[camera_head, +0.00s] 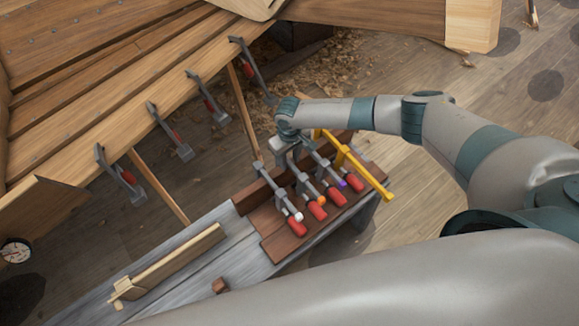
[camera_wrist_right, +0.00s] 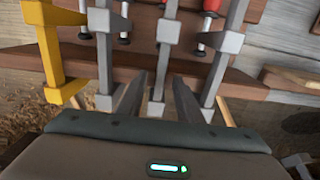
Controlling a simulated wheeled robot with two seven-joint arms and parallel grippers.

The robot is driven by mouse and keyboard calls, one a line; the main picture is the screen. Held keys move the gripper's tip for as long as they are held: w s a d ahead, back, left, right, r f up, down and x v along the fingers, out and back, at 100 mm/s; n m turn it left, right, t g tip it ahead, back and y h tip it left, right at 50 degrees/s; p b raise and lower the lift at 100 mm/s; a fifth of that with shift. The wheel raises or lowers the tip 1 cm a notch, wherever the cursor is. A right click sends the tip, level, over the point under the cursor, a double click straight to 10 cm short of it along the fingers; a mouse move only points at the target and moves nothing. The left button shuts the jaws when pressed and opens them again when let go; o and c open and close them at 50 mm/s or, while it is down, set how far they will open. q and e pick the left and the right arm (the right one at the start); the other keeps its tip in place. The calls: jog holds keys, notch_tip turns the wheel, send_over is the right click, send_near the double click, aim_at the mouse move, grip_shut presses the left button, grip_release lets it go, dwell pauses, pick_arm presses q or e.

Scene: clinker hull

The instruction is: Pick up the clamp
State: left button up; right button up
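A row of bar clamps lies on a brown wooden rack (camera_head: 270,222): grey ones, including a white-tipped clamp (camera_head: 278,188), and a yellow clamp (camera_head: 352,164). Their red handles point toward the front. My right gripper (camera_head: 287,146) is over the far ends of the grey clamps. In the right wrist view its two dark fingers (camera_wrist_right: 158,94) are apart, one on each side of the middle grey clamp's bar (camera_wrist_right: 166,62). Whether they touch it I cannot tell. The yellow clamp (camera_wrist_right: 47,50) is at the left there. My left gripper is not in view.
The rack sits on a grey bench (camera_head: 185,262), with a wooden strip (camera_head: 170,262) and a small brown block (camera_head: 220,286). Several more clamps (camera_head: 168,132) hang along the wooden hull (camera_head: 105,80) at upper left. Shavings (camera_head: 335,70) litter the floor.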

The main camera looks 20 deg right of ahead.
jog(key=shift+f, duration=0.2)
dwell(0.3)
grip_shut()
jog(key=shift+w+r, duration=0.1)
dwell(1.2)
